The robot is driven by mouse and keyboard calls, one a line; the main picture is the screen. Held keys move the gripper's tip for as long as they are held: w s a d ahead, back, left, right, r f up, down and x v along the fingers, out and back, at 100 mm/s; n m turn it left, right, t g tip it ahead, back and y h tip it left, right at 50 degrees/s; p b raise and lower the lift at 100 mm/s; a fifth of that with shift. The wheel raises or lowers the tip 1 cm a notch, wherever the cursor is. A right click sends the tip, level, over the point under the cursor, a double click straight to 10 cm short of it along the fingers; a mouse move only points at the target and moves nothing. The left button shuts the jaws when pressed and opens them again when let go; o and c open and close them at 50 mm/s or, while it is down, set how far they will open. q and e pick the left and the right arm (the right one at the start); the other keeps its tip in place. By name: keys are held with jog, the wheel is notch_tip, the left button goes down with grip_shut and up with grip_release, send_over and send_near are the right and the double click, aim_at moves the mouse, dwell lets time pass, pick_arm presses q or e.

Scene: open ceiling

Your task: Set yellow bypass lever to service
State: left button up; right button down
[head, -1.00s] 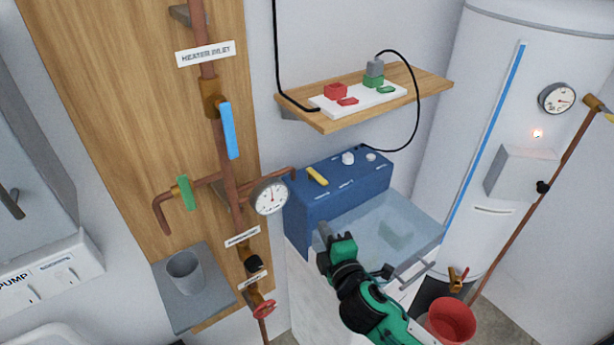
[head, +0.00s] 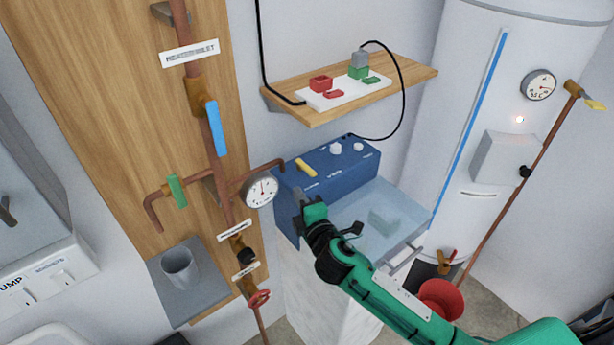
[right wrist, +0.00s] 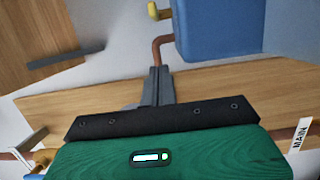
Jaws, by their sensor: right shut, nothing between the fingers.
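The yellow lever (head: 306,168) lies on the top left of the blue box (head: 335,172), close to the box's left end. A yellow piece with a rounded end (right wrist: 158,12) sticks out beside the blue box (right wrist: 220,30) in the right wrist view; I cannot tell for certain that it is the same lever. My right gripper (head: 298,198) is in front of the box's left part, below the lever and apart from it. Its grey fingers (right wrist: 158,85) are closed together and empty. My left gripper is not in view.
A pressure gauge (head: 261,190) and copper pipes stand just left of the gripper. A wooden shelf (head: 405,82) with a power strip hangs above the box. A clear tray (head: 395,210) projects in front of the box. A red bucket (head: 441,298) stands at lower right.

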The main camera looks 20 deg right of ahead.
aim_at(310, 189)
jog(key=w, duration=0.1)
jog(key=w+d+p, duration=0.1)
jog(key=w, duration=0.1)
jog(key=w+d+p, duration=0.1)
jog(key=shift+w+d+r, duration=0.1)
jog(key=shift+w+d, duration=0.1)
jog(key=shift+w, duration=0.2)
jog(key=shift+w+d+p, duration=0.15)
jog(key=shift+d+p, duration=0.15)
jog(key=shift+d, duration=0.2)
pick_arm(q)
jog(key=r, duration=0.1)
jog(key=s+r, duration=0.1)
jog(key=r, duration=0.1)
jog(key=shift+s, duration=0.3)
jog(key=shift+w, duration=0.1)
pick_arm(e)
jog(key=shift+d, duration=0.25)
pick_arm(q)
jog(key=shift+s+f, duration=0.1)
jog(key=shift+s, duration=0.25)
pick_arm(e)
jog(key=shift+d+n+y, duration=0.1)
jog(key=shift+n+y, duration=0.3)
jog(key=shift+y, duration=0.3)
